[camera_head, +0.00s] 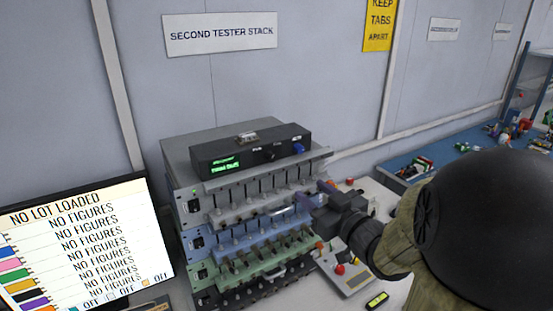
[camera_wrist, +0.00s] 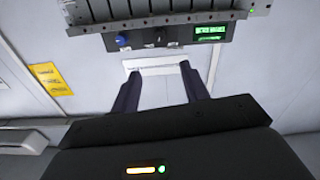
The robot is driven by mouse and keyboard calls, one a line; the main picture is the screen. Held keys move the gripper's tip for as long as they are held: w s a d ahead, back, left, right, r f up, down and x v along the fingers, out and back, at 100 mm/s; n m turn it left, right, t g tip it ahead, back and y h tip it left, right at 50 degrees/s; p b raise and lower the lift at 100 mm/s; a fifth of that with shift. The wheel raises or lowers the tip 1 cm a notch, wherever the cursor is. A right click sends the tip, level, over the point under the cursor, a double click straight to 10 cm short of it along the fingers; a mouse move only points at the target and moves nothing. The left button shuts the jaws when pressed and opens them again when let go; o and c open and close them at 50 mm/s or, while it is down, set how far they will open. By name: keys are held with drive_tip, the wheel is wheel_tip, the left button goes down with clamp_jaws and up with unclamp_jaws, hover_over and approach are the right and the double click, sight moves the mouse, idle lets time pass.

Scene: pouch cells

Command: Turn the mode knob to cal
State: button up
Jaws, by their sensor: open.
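A black tester box (camera_head: 250,151) with a lit green display lies on top of the tester stack. Its front carries a dark knob (camera_head: 272,155) and a blue knob (camera_head: 298,148); their labels are too small to read, so I cannot tell which is the mode knob or its setting. The wrist view shows the box upside down, with the blue knob (camera_wrist: 121,41) left of the dark knob (camera_wrist: 160,36). My gripper (camera_head: 312,205) is in front of the stack's right side, below the box. In the wrist view its fingers (camera_wrist: 160,80) are apart and empty, clear of both knobs.
The stack (camera_head: 188,205) has several rows of slots and levers close to my gripper. A control box with a red button (camera_head: 340,269) stands on the white bench to the right. A monitor (camera_head: 85,240) stands at the left. A blue bench (camera_head: 405,163) lies behind right.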

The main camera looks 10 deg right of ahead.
sight(272, 159)
drive_tip(key=p+x, duration=1)
drive_tip(key=x, duration=0.6)
drive_tip(key=shift+w, duration=0.25)
drive_tip(key=shift+f, duration=0.1)
clamp_jaws()
drive_tip(key=c, duration=1)
unclamp_jaws()
